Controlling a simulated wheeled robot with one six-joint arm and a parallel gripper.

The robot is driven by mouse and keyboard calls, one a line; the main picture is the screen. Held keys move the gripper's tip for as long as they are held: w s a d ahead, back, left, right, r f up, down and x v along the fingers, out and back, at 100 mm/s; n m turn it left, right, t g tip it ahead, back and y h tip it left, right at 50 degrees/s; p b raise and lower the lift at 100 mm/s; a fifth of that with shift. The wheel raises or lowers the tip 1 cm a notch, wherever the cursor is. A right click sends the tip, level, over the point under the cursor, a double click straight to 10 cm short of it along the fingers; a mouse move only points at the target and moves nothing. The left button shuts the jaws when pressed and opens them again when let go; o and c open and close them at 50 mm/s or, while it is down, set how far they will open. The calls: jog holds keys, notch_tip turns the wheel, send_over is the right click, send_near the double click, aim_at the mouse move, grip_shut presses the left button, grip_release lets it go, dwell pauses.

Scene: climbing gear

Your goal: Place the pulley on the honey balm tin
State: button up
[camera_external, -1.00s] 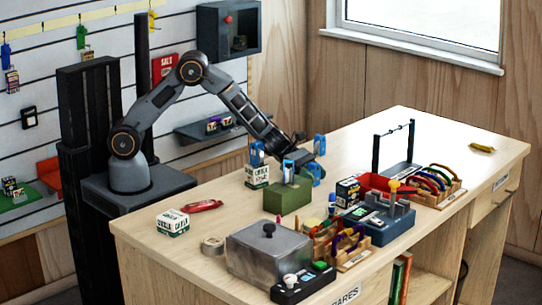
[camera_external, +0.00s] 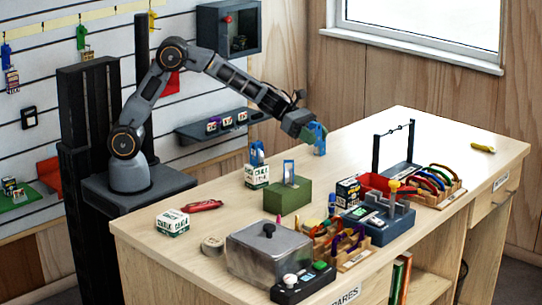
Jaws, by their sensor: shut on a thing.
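My gripper (camera_external: 317,138) is in the air over the table, to the right of and above the green box (camera_external: 287,197). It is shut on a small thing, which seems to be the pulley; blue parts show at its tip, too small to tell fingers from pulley. A blue upright piece (camera_external: 289,172) stands on the green box, and another blue piece (camera_external: 257,153) stands on a white chalk box (camera_external: 256,176). A small round tan tin (camera_external: 213,244) lies on the table's near left, apart from my gripper; it may be the honey balm tin, but its label is unreadable.
A red tray (camera_external: 380,184), a blue-grey device (camera_external: 378,222) and racks of coloured loops (camera_external: 432,184) stand to the right. The table's far right is mostly clear, with a yellow item (camera_external: 483,148).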

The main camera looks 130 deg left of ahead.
jog(key=r, duration=0.8)
jog(key=shift+w+d+r, duration=0.1)
jog(key=shift+d+r, duration=0.25)
jog(key=shift+d, duration=0.05)
jog(key=w+d+m+h+b, duration=0.25)
jog(key=d+m+h, duration=0.3)
jog(key=d, duration=1.95)
jog(key=s+d+m+g+h+b, duration=0.15)
jog(key=s+d, duration=0.25)
jog(key=d, duration=0.6)
jog(key=s+d+m+g+h+b, duration=0.1)
jog(key=s+d+m+g+h, duration=0.3)
jog(key=d, duration=0.5)
jog(key=n+t, duration=0.1)
jog(key=t, duration=0.1)
send_over(213, 241)
jog(key=shift+g+y, duration=0.25)
jog(key=shift+y, duration=0.15)
jog(key=f, duration=0.9)
jog(key=s+f, duration=0.1)
jog(key=f, duration=0.4)
jog(key=shift+a, duration=0.15)
jog(key=shift+w+f, duration=0.25)
jog(key=f, duration=0.3)
jog(key=shift+w+b, duration=0.3)
jog(key=shift+b, duration=0.05)
jog(key=shift+f, duration=0.35)
jog(key=shift+f, duration=0.1)
